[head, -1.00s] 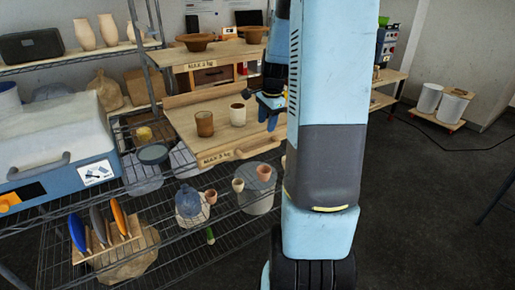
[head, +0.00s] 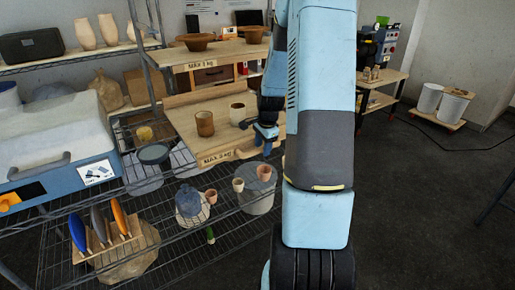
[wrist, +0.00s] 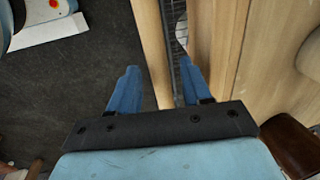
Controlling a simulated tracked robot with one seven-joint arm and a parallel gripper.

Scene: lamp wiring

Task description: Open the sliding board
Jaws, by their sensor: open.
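The sliding board (head: 182,118) is a pale wooden shelf board at mid height in the rack, with a "MAX 5 kg" label on its front. A brown cup (head: 205,123) and a cream cup (head: 238,112) stand on it. A round wooden handle bar (wrist: 150,40) runs along its front edge, with a narrow gap between bar and board. My gripper (head: 266,140) is at the front right of the board. In the wrist view my gripper (wrist: 158,75) is open, with one blue finger on each side of the bar. I cannot tell whether either finger touches it.
Below the board, small pots (head: 264,172) and a grey round container (head: 258,200) stand on the wire shelf. A blue kiln-like box (head: 60,190) is at the left. Dark floor (head: 410,200) is open at the right. A bench (head: 385,78) stands behind.

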